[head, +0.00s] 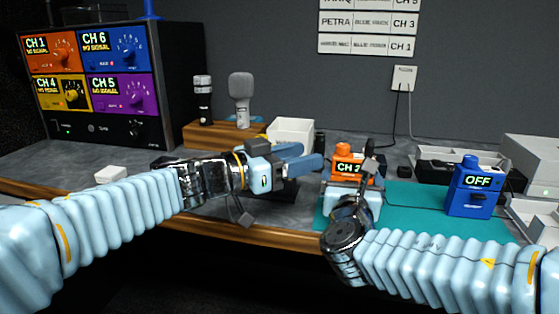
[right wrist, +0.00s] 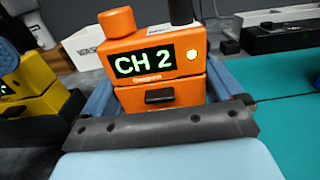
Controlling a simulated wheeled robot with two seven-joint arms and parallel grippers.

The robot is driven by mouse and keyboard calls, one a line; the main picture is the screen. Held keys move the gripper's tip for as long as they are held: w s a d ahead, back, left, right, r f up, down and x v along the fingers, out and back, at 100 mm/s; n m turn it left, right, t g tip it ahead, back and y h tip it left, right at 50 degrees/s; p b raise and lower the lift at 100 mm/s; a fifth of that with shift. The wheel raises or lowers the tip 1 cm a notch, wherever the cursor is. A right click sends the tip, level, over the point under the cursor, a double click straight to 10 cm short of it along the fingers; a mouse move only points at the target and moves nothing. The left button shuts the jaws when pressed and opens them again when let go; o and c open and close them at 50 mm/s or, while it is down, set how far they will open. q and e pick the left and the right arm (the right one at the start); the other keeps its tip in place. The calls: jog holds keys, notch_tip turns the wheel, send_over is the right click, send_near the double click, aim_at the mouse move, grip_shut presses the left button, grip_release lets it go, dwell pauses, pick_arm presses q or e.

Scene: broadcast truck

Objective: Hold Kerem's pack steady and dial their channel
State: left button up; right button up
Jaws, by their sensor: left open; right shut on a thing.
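An orange pack (head: 343,151) stands at the left end of the teal mat, its screen reading CH 2. In the right wrist view the orange pack (right wrist: 155,65) shows a lit dot, an orange knob (right wrist: 116,22) on top and a dark antenna stub beside it. My right gripper (head: 352,188) is shut on its sides, a blue finger on each side. My left gripper (head: 305,157) is open and empty, just left of the pack, fingers pointing toward it. The receiver rack (head: 95,80) shows CH 1 on orange, CH 6 on blue, CH 4 on yellow and CH 5 on purple.
A blue pack (head: 474,190) reading OFF stands on the mat (head: 410,205) at right. A yellow pack (right wrist: 35,85) is left of the orange one. Wall labels (head: 368,24) are partly cut off; I see no Kerem row. A microphone (head: 241,98) and white box (head: 291,130) stand behind.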

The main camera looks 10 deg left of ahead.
pick_arm(q)
jog(key=shift+v, duration=2)
pick_arm(e)
jog(key=o, duration=0.8)
